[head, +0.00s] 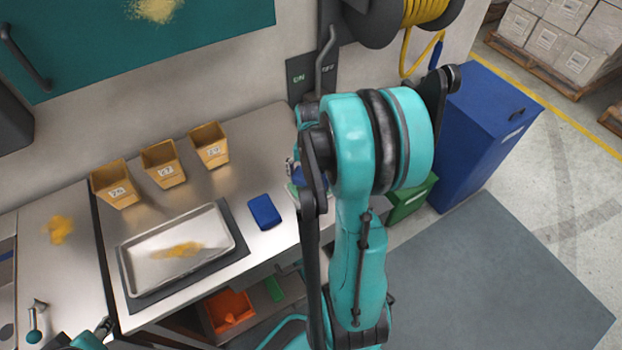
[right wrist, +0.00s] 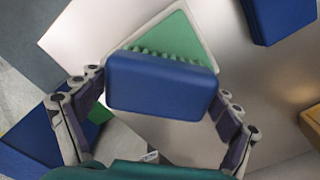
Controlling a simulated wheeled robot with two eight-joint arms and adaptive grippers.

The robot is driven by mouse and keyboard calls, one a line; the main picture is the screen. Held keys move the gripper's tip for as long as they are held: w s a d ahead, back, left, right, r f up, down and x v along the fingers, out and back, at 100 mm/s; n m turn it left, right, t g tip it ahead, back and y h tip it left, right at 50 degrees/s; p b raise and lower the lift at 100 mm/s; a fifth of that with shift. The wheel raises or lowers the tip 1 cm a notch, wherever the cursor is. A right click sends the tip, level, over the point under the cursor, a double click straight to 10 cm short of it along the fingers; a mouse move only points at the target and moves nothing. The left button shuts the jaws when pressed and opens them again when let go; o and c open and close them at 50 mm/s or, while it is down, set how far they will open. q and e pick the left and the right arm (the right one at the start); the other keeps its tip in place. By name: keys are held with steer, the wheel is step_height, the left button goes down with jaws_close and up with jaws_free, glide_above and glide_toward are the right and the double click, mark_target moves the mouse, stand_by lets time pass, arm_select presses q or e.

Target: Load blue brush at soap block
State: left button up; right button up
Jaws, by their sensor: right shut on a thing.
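The blue brush (right wrist: 162,85) is held between the two fingers of my right gripper (right wrist: 160,100), a finger on each of its ends. Its green bristles show along its far edge. The green soap block (right wrist: 178,38) lies beneath and beyond it in a pale surround; I cannot tell whether the bristles touch it. In the head view the right gripper (head: 297,172) is mostly hidden behind my right arm at the bench's right end, and only a sliver of the soap block shows. Part of my left gripper (head: 88,338) shows at the bottom left edge; its fingertips are unclear.
Another blue block (head: 264,212) lies on the bench, left of my right arm. A metal tray (head: 125,268) with yellow powder sits on a dark mat. Several tan bins (head: 163,165) stand behind it. A blue cabinet (head: 485,135) and a green box (head: 410,200) stand right.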

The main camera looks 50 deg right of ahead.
steer(key=shift+r+p, duration=2.75)
steer(key=shift+r, duration=0.8)
steer(key=shift+s+f, duration=0.1)
